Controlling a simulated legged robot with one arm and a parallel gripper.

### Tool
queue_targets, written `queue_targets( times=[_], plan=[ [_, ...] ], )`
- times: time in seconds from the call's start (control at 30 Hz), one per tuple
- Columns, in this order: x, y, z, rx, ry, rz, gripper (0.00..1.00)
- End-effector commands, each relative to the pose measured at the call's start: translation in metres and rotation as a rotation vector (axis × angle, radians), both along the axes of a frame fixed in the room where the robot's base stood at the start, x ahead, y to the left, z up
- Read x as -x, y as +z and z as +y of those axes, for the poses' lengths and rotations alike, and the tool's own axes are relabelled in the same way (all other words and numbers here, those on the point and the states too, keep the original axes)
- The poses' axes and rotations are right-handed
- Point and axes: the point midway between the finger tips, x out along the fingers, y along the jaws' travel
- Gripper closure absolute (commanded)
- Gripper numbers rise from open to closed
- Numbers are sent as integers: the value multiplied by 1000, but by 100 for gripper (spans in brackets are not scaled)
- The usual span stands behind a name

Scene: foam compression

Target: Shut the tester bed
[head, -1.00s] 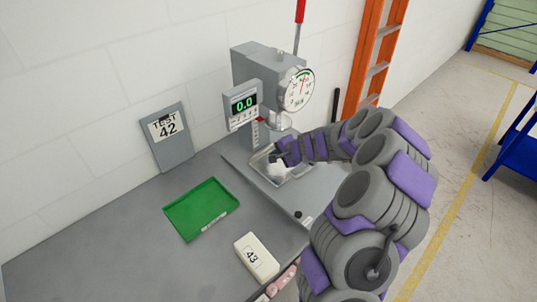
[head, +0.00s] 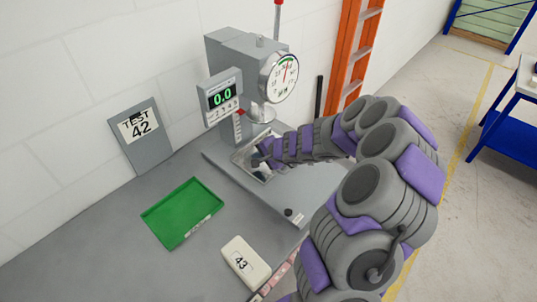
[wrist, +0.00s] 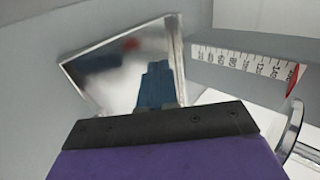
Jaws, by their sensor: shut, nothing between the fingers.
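The grey tester (head: 235,60) stands against the wall, its display reading 0.0. Its bed (head: 241,155) is a shiny metal tray low on the tester's base, under the round press plate (head: 264,114). My gripper (head: 258,159) is shut and empty at the bed, partly covering it. In the wrist view the bed (wrist: 105,70) lies tilted across the picture in front of my gripper (wrist: 158,85). I cannot tell whether my gripper touches the bed or how far the bed is out.
A TEST 42 board (head: 140,138) leans on the wall. A scale strip (wrist: 240,65) is close in the wrist view. An orange ladder (head: 352,55) stands behind the tester.

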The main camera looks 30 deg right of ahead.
Motion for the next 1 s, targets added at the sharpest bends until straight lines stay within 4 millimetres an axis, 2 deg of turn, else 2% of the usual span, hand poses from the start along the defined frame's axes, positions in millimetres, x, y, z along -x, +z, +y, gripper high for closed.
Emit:
queue_targets(
  times=[0.03,0.23,0.4,0.6,1.0],
  plan=[
    [-8,-12,-1,1,0,2,100],
    [-34,-38,1,-8,0,0,100],
    [-53,-34,7,-3,-2,1,100],
    [-64,-32,18,-1,-4,1,100],
    [-67,-32,17,-6,-2,-2,100]
  ],
)
